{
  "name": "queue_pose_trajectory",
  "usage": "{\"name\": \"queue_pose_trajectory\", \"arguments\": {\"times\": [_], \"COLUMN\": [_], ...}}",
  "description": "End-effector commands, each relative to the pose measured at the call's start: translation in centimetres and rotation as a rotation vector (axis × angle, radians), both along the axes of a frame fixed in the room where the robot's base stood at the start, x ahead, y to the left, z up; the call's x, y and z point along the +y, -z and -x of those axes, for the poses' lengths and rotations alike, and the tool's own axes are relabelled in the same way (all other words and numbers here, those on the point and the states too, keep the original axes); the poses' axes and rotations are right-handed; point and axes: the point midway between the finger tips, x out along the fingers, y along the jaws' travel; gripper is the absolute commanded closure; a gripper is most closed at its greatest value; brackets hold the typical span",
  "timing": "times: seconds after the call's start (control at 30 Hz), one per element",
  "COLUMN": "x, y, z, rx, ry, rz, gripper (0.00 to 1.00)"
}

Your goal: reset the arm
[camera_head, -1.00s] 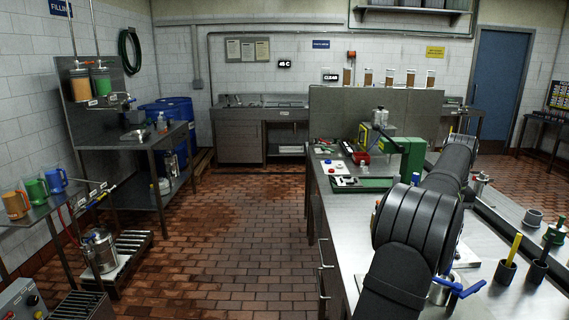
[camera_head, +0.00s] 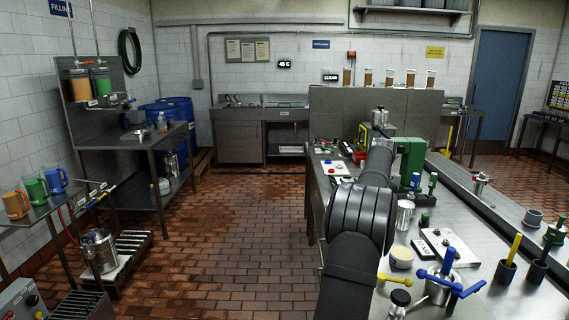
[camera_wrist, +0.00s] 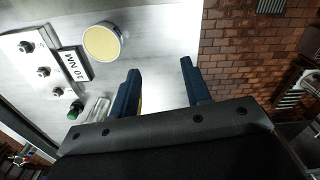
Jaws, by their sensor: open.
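My gripper (camera_wrist: 160,66) shows in the wrist view with its two dark blue fingers apart. Nothing is between them; the pale steel bench top (camera_wrist: 160,30) and its edge over the brick floor show past them. In the head view my arm reaches from the bottom edge over the bench, and the gripper itself is hidden beyond the arm. A round tub with a cream top (camera_wrist: 102,42) and a block marked "10 NM" (camera_wrist: 75,64) lie left of the fingers in the wrist view.
A white plate with dark fittings (camera_wrist: 42,65) lies near the block. Blue-handled valves (camera_head: 440,280) and holders with a yellow rod (camera_head: 510,262) stand on the bench at right. A green press (camera_head: 410,155) stands farther back. The brick floor (camera_head: 245,240) left of the bench is clear.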

Motion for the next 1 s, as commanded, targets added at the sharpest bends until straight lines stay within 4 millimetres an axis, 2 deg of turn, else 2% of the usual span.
{"name": "queue_pose_trajectory", "arguments": {"times": [0.13, 0.5, 0.63, 1.0], "x": [2.8, 9.2, 11.4, 15.9], "y": [0.8, 4.0, 5.4, 10.9], "z": [-1.4, -2.9, -3.1, -1.3], "rx": [0.0, 0.002, 0.002, 0.002], "ry": [-0.058, -0.154, -0.175, -0.156], "rz": [0.0, -0.001, -0.001, -0.001], "gripper": [0.56, 0.56, 0.56, 0.56]}}
